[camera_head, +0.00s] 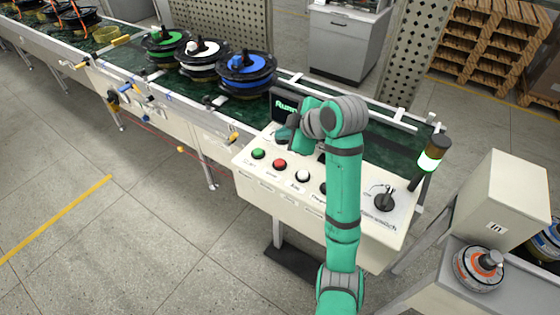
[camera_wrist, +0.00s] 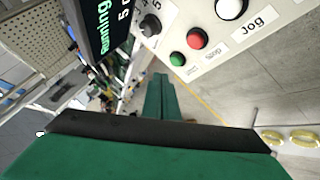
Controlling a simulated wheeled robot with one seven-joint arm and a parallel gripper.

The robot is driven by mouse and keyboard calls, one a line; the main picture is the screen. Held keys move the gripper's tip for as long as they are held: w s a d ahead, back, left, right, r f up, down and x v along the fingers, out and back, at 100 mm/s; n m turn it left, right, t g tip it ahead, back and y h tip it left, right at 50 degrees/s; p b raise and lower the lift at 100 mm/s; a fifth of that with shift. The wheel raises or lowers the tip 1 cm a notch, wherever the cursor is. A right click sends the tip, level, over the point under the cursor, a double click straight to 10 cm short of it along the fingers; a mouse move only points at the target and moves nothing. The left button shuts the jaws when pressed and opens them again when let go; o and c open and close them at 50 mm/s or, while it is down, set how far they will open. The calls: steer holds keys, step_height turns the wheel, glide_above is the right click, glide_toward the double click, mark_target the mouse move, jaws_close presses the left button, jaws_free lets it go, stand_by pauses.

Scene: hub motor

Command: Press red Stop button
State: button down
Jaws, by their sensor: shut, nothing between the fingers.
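The red Stop button (camera_head: 280,164) sits on the white control panel (camera_head: 254,178), between a green button (camera_head: 258,153) and a white button (camera_head: 302,176). In the wrist view the red button (camera_wrist: 197,39) shows at the upper right, with the green button (camera_wrist: 177,58) below left of it and the white Jog button (camera_wrist: 229,8) above right. My gripper (camera_head: 286,134) is over the back of the panel, behind the red button in the head view. Its shut, empty fingers (camera_wrist: 159,82) show in the wrist view. The fingertips appear apart from the red button.
A display (camera_head: 287,106) reading "Running" stands at the panel's back edge. A black knob (camera_wrist: 150,25) lies near the buttons. A switch (camera_head: 384,199) and a lit signal lamp (camera_head: 432,154) are to the right. A green conveyor (camera_head: 204,101) carries several spools behind.

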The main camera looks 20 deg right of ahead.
glide_above(282, 164)
step_height(282, 164, down, 8)
steer(key=shift+r, duration=0.25)
steer(key=shift+w+f, duration=0.15)
steer(key=shift+f, duration=0.2)
steer(key=shift+s+d, duration=0.2)
steer(key=shift+d, duration=0.15)
steer(key=shift+w+a, duration=0.15)
steer(key=shift+a, duration=0.4)
steer(key=shift+d, duration=0.25)
steer(key=shift+f, duration=0.1)
stand_by(0.6)
steer(key=shift+f, duration=0.3)
